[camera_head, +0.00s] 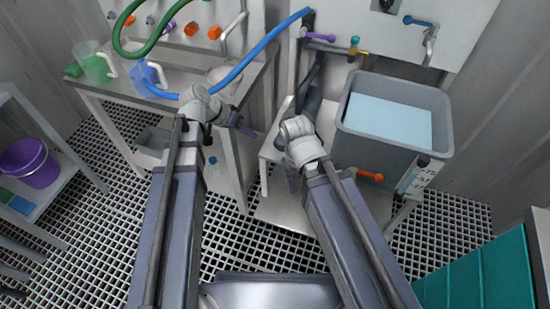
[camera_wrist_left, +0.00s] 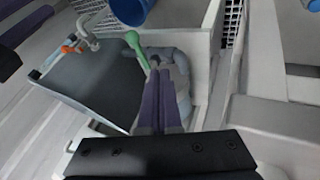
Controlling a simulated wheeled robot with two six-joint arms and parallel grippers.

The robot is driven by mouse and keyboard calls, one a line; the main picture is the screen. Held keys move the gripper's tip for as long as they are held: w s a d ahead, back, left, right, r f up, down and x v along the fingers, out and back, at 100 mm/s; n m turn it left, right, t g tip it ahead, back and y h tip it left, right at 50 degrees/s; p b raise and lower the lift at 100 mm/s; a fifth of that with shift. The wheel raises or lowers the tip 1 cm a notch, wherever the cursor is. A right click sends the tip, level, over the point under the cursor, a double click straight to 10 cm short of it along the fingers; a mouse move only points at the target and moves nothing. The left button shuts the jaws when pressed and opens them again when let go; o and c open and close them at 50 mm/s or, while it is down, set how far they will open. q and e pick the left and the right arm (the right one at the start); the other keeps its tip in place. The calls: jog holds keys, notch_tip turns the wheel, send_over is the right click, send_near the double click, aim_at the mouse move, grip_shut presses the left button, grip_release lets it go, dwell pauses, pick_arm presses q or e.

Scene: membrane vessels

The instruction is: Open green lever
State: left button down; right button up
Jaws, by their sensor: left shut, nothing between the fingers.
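The green lever (camera_wrist_left: 137,48) shows in the left wrist view, slanting down towards my left gripper's fingertips. It stands in front of a bent blue-grey pipe (camera_wrist_left: 185,78). My left gripper (camera_wrist_left: 155,64) is shut and empty, its tips close to the lever's lower part; I cannot tell whether they touch it. In the head view my left gripper (camera_head: 246,130) is right of the steel table, and I cannot make out this lever there. My right gripper (camera_head: 291,180) points down in front of the low stand; its fingers are too unclear to judge.
A grey tank of pale blue liquid (camera_head: 348,130) stands at the right, with an orange lever (camera_head: 369,175) low on its front. The steel table (camera_head: 118,92) holds jugs and a blue hose (camera_head: 262,48). Grated floor (camera_head: 110,235) lies open at lower left.

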pick_arm(q)
jog(key=shift+w+a+f, duration=0.25)
jog(key=shift+f, duration=0.05)
pick_arm(e)
jog(key=shift+f, duration=0.45)
pick_arm(q)
jog(key=d+f+b, duration=0.8)
jog(key=d, duration=0.1)
jog(key=shift+w+d, duration=0.25)
jog(key=shift+w, duration=0.2)
pick_arm(e)
notch_tip(320, 180, down, 8)
pick_arm(q)
jog(key=shift+s+d, duration=0.1)
